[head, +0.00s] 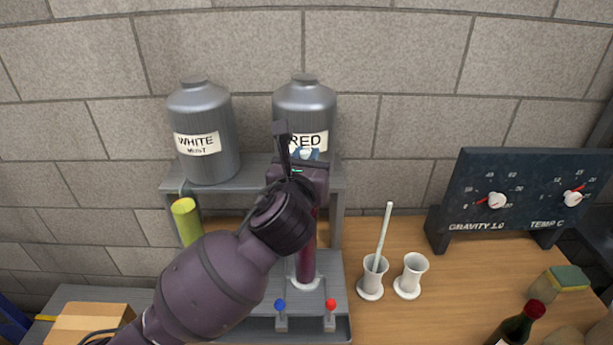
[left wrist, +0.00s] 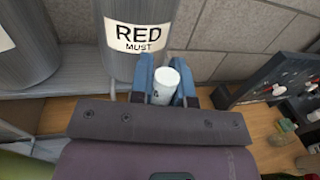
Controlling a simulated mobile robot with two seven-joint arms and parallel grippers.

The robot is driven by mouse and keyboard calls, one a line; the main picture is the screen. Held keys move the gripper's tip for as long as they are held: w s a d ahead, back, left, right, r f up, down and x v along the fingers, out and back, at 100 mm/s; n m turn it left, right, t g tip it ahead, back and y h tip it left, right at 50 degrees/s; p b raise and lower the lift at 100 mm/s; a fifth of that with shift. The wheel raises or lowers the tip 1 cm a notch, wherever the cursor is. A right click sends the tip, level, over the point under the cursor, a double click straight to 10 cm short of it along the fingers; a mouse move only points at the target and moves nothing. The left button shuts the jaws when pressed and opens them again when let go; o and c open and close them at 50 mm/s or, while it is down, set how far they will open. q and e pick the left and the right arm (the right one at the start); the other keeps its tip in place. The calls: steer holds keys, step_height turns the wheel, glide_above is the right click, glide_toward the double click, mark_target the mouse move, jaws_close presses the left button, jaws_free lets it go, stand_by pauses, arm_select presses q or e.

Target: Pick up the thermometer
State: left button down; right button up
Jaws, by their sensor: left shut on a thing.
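My left gripper (head: 305,154) is raised in front of the grey RED tank (head: 304,105). In the left wrist view its blue fingers (left wrist: 166,88) are shut on a white, round-ended cylinder with a small dark mark, which looks like the thermometer (left wrist: 164,83). The rest of it is hidden by the gripper. A pale thin rod (head: 384,232) leans in the left of two white cups (head: 371,278); I cannot tell what it is. The right white cup (head: 411,275) looks empty. My right gripper is out of view.
A dark gauge board (head: 520,192) stands at the right. A WHITE tank (head: 203,130) sits on the shelf, with a yellow cylinder (head: 187,222) below it. A dark red tube (head: 307,255) stands below the RED tank. A bottle (head: 517,325) and sponge (head: 567,278) are at front right.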

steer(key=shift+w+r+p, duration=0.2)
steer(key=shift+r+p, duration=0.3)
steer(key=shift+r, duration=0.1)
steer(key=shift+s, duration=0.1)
arm_select(q)
step_height(320, 180, up, 18)
steer(key=shift+r, duration=0.25)
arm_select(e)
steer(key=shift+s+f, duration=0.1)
arm_select(q)
steer(key=c, duration=1.7)
jaws_free()
jaws_close()
arm_select(e)
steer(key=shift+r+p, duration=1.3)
steer(key=shift+p, duration=0.1)
arm_select(q)
step_height(320, 180, up, 3)
steer(key=shift+f, duration=0.1)
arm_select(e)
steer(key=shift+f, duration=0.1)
